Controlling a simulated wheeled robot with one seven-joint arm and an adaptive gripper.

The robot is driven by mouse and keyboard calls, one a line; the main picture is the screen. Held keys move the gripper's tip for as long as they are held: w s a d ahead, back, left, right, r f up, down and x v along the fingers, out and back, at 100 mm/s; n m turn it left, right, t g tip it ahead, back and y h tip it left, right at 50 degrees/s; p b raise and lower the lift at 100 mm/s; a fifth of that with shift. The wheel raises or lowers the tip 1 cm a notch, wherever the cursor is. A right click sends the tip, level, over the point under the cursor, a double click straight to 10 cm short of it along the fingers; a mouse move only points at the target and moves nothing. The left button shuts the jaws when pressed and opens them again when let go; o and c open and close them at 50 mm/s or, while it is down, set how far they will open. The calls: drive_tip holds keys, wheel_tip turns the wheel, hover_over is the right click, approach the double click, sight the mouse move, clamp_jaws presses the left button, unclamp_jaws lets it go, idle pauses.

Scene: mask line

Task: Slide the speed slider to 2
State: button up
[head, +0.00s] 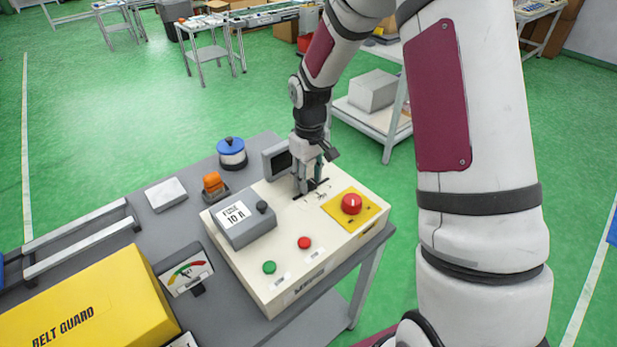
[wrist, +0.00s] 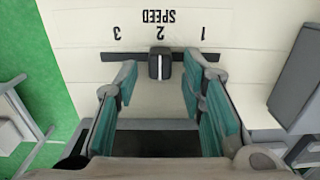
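The speed slider's black knob (wrist: 160,66) sits in a dark horizontal slot (wrist: 100,57) on the cream control panel (head: 252,262). In the wrist view the labels are upside down, with 3 at left, 2 in the middle and 1 at right. The knob lines up with the 2. My gripper (wrist: 158,76) is open, with one teal-padded finger on each side of the knob and visible gaps to it. In the head view my gripper (head: 311,184) is over the slot at the panel's far side and hides the knob.
A red button on a yellow plate (head: 372,209) is right of the slider. A grey fuse box (head: 243,232) and a small dark screen (head: 278,163) are to its left. Green (head: 269,267) and red (head: 304,242) buttons are at the panel's front.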

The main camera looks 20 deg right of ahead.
sight(310, 179)
wheel_tip(310, 179, up, 12)
idle(0.7)
idle(0.4)
drive_tip(key=s+a+r+m+t, duration=0.2)
drive_tip(key=s+r, duration=0.9)
drive_tip(key=s, duration=0.1)
drive_tip(key=s+a+r+m+t, duration=0.1)
drive_tip(key=s+r+t, duration=0.1)
drive_tip(key=s, duration=1.3)
drive_tip(key=shift+s+m+t, duration=0.2)
drive_tip(key=shift+m+t, duration=0.1)
drive_tip(key=shift+t, duration=0.1)
